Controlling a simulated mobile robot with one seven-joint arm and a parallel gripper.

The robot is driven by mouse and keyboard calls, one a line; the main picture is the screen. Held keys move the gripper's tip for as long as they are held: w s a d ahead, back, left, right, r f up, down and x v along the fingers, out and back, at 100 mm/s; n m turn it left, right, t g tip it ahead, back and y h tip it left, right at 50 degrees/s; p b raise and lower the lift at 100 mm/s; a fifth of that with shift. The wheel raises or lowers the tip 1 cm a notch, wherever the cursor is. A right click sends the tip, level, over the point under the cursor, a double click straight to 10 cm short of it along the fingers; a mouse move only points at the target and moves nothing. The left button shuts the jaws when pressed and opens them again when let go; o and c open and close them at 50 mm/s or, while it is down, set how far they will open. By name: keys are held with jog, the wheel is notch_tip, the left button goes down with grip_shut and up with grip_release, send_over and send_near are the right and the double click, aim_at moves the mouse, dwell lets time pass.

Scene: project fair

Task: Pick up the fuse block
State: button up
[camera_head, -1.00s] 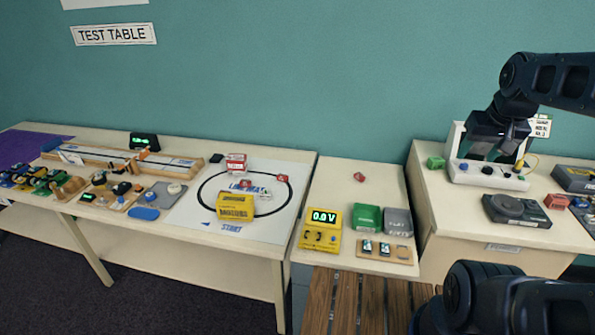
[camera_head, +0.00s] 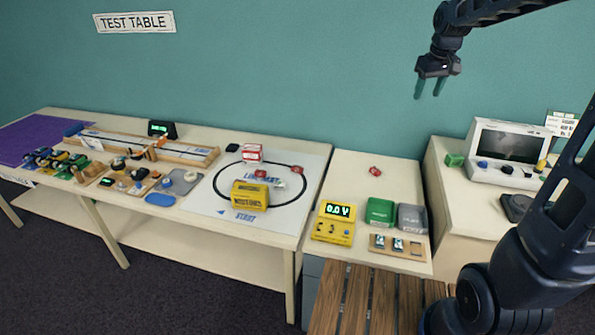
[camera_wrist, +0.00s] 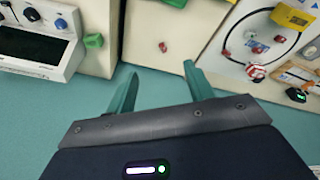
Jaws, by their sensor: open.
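No label reading fuse block is legible, so I cannot tell for certain which thing it is. A small red piece (camera_head: 375,171) lies alone near the back of the middle table (camera_head: 345,178); it also shows between my fingers in the wrist view (camera_wrist: 163,47). A small green block (camera_head: 455,160) sits on the right table, beside the white console. My gripper (camera_head: 430,88) is open and empty, high in front of the teal wall, its fingers pointing down. In the wrist view its two fingers (camera_wrist: 158,82) stand wide apart.
A yellow meter (camera_head: 334,222), a green box (camera_head: 380,212), a grey box (camera_head: 412,218) and a wooden board (camera_head: 382,243) fill the middle table's front. The white console (camera_head: 505,150) stands right. The track sheet (camera_head: 225,205) lies left. The middle table's back is mostly clear.

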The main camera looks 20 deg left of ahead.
jog(key=w+a+f+n, duration=0.2)
jog(key=w+a+f, duration=0.3)
jog(key=w+a, duration=0.55)
jog(key=n+g, duration=0.3)
jog(key=n, duration=0.5)
send_over(297, 167)
notch_tip(297, 167, down, 34)
jog(key=shift+h, duration=0.3)
jog(key=shift+s+d+f, duration=0.1)
jog(key=shift+d+f, duration=0.05)
jog(key=shift+f, duration=4.8)
jog(key=c, duration=1.1)
jog(key=shift+r, duration=0.1)
